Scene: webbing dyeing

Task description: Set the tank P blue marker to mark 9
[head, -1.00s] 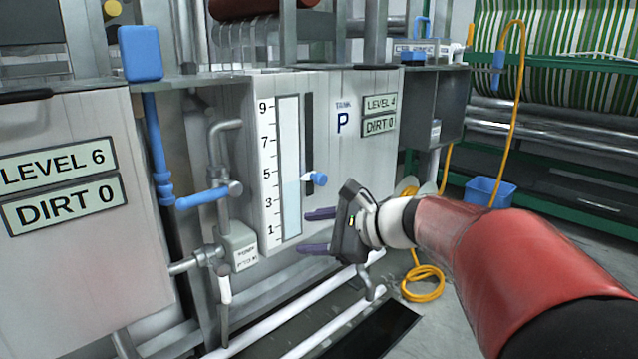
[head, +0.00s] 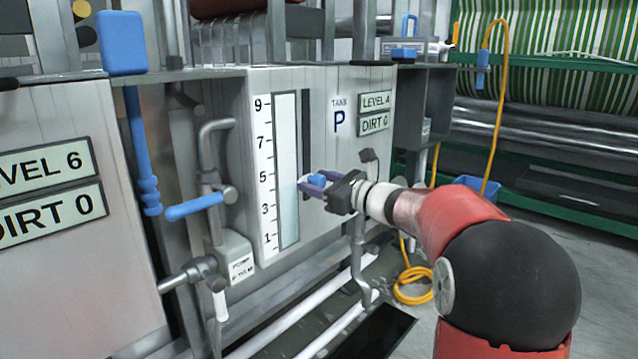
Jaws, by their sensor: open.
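Tank P (head: 352,160) has a white scale (head: 262,175) numbered 1 to 9 and a clear sight glass (head: 287,170) on its front. The blue marker (head: 316,180) is a small knob with a white pointer, on the slot right of the glass, level with a spot a little below mark 5. My gripper (head: 312,183) is open at the marker, with its purple fingers around the knob. The fingers partly hide the knob, and I cannot tell whether they touch it. The tank's plates read LEVEL 4 (head: 376,101) and DIRT 0 (head: 374,124).
A neighbouring tank (head: 60,270) with LEVEL 6 and DIRT 0 plates stands at the left. Blue-handled pipework (head: 195,206) and a pump box (head: 232,257) sit between the tanks. A yellow hose (head: 412,292) lies on the floor at the right, near a blue bucket (head: 480,186).

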